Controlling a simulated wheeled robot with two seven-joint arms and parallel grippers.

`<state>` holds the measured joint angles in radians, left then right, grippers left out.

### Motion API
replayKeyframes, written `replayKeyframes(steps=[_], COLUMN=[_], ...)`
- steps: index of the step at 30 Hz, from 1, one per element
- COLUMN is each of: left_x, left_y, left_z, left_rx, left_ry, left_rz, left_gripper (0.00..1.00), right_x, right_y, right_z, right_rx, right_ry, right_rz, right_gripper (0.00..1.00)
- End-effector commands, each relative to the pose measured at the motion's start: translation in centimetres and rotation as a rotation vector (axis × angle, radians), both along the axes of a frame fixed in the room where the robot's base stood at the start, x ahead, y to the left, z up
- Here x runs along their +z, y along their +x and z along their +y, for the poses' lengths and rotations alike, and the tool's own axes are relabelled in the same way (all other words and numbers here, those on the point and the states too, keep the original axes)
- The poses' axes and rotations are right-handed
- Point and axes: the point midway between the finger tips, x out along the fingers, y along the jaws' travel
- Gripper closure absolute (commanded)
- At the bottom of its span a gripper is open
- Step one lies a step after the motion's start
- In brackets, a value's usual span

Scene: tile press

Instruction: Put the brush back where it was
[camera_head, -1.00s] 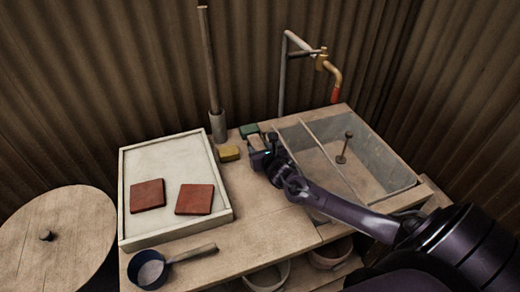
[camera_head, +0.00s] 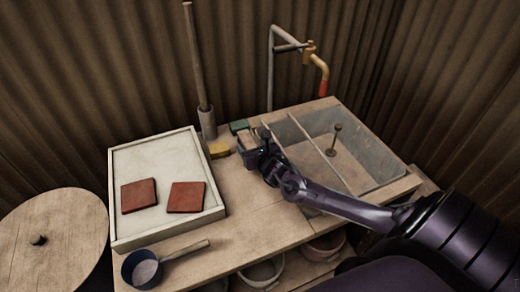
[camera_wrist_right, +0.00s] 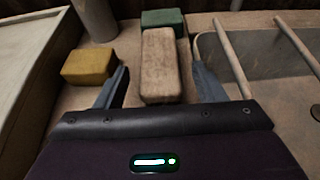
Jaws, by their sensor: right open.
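A pale beige oblong block (camera_wrist_right: 160,70), which looks like the brush, lies on the worktop between a yellow block and the sink. Its bristles, if any, are not visible. In the head view the block (camera_head: 247,156) is partly hidden by my right gripper (camera_head: 253,157). My right gripper (camera_wrist_right: 160,78) is open, with one finger on each side of the block and a visible gap on both sides. I cannot tell its exact height over the worktop. My left gripper is not in view.
A yellow block (camera_wrist_right: 89,67) lies left of the beige one, and a green block (camera_wrist_right: 163,20) behind it. The sink (camera_head: 370,160) with crossing bars is close on the right. A tray (camera_head: 150,232) with two red tiles and a blue pan (camera_head: 140,270) are left.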

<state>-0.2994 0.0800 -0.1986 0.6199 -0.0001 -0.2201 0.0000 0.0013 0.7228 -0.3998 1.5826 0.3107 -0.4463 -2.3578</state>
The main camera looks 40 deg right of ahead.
Motion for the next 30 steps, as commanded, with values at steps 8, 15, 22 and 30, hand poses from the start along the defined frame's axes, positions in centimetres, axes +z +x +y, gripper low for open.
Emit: replayKeyframes(steps=[8, 15, 22, 30], left_x=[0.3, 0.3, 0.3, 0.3], left_y=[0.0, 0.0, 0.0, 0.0], left_z=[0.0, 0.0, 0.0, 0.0], left_rx=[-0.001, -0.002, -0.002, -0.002], left_ry=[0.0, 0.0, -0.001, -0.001], left_rz=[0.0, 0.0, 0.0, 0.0], left_gripper=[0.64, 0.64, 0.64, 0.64], right_x=[2.1, 3.4, 3.6, 3.6], right_y=[-5.6, -8.2, -8.7, -8.6], right_z=[1.3, 2.0, 2.1, 2.1], right_rx=[0.003, 0.001, 0.0, 0.0], right_ry=[-0.002, 0.0, 0.001, 0.001], right_rz=[0.004, 0.001, 0.0, 0.0], right_gripper=[0.37, 0.37, 0.37, 0.37])
